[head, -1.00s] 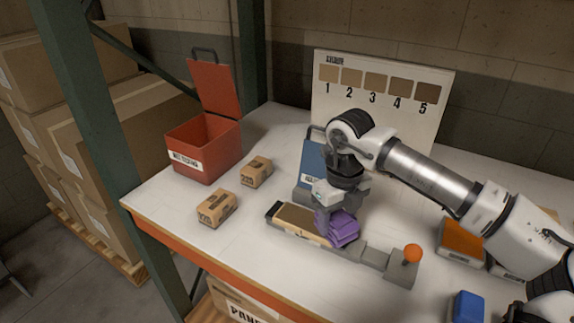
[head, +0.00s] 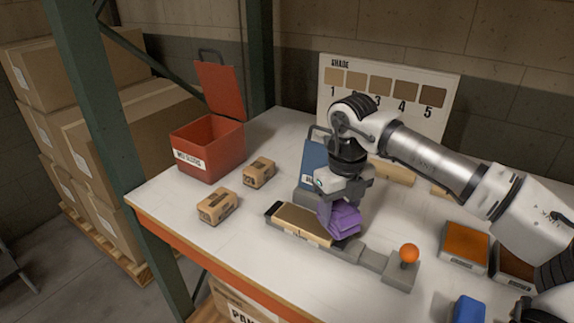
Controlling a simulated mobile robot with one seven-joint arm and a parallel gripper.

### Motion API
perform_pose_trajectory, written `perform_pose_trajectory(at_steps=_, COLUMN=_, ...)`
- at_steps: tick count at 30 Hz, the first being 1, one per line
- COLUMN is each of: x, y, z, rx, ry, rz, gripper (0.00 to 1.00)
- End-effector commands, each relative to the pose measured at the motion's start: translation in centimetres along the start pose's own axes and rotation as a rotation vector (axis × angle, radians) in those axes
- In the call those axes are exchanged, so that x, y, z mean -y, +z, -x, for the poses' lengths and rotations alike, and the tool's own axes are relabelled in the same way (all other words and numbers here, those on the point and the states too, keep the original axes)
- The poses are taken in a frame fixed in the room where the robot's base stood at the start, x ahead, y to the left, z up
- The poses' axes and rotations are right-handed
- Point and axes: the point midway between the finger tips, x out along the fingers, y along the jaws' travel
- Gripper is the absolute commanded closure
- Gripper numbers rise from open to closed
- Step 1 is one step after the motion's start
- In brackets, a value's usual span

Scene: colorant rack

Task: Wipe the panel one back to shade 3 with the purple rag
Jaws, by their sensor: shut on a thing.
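My gripper (head: 338,194) points down and is shut on the purple rag (head: 340,219). The rag hangs bunched at the right end of the tan wooden panel (head: 300,222), which lies in a long grey holder (head: 372,260). The rag covers part of the panel's right end; I cannot tell whether it presses on the wood. The panel's visible top is light tan with a darker front edge. The shade board (head: 417,112) at the back shows several numbered brown swatches, light at 1 and dark at 5; my arm hides part of it.
A red lidded bin (head: 210,150) stands open at the left. Small cardboard boxes (head: 217,206) lie before it. A blue container (head: 313,165) is behind the panel. An orange-topped knob (head: 409,254) rises at the holder's right end. An orange pad (head: 465,243) and blue block (head: 468,309) lie at right.

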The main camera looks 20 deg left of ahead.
Motion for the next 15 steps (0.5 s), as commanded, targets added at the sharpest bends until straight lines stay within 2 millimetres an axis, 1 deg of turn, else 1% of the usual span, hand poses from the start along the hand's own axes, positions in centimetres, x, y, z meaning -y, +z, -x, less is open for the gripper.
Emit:
perform_pose_trajectory(at_steps=1, x=-0.1, y=0.1, z=0.8, rx=0.000, ry=-0.001, rz=0.003, gripper=0.73)
perform_pose_trajectory(at_steps=15, x=-1.0, y=1.0, z=4.9, rx=0.001, ry=0.000, rz=0.011, gripper=0.73)
